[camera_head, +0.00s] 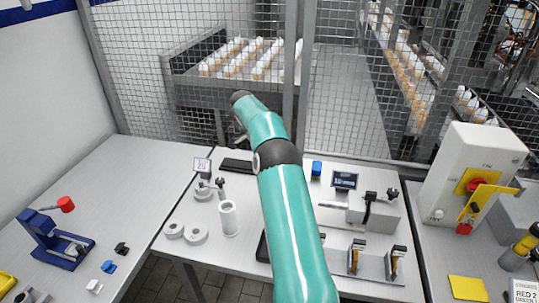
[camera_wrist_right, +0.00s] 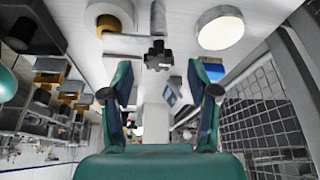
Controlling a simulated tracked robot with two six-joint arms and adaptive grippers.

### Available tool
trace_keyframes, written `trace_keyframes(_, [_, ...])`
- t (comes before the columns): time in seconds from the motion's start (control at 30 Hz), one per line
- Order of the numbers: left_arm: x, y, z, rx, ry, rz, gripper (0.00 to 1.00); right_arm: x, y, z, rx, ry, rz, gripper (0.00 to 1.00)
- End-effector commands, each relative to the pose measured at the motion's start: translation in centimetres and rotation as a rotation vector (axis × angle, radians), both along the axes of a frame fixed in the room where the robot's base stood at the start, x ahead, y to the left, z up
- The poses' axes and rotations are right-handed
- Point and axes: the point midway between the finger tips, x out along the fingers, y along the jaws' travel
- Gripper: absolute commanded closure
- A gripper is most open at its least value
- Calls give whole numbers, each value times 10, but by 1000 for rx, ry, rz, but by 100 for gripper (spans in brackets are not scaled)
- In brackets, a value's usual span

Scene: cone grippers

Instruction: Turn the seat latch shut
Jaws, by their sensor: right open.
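My right gripper (camera_wrist_right: 160,78) is open in the right wrist view, its two fingers well apart. A dark star-shaped knob (camera_wrist_right: 157,55) shows between and beyond the fingertips, and I see no contact with it. In the head view my right arm reaches from the bottom over the middle table, and its gripper is hidden. A grey fixture (camera_head: 372,210) with a dark lever and a black knob (camera_head: 392,194) stands right of the arm. A small stand with another black knob (camera_head: 221,182) is left of it. I cannot tell which part is the seat latch. My left gripper is not in view.
A white cylinder (camera_head: 229,218) and grey rings (camera_head: 195,235) stand left of my arm. A small display (camera_head: 344,180) and a blue block (camera_head: 316,168) are to its right. A white switch box (camera_head: 470,180) is at the far right. Mesh fencing (camera_head: 345,100) closes the back.

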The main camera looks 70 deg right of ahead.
Motion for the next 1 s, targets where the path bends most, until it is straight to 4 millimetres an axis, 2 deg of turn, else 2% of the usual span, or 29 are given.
trace_keyframes(0.2, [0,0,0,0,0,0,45,14,4,29,-4,-2,1,40])
trace_keyframes(0.43, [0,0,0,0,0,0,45,20,5,44,-3,-1,1,40])
trace_keyframes(1.0, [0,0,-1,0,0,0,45,21,7,49,-2,-1,1,40])
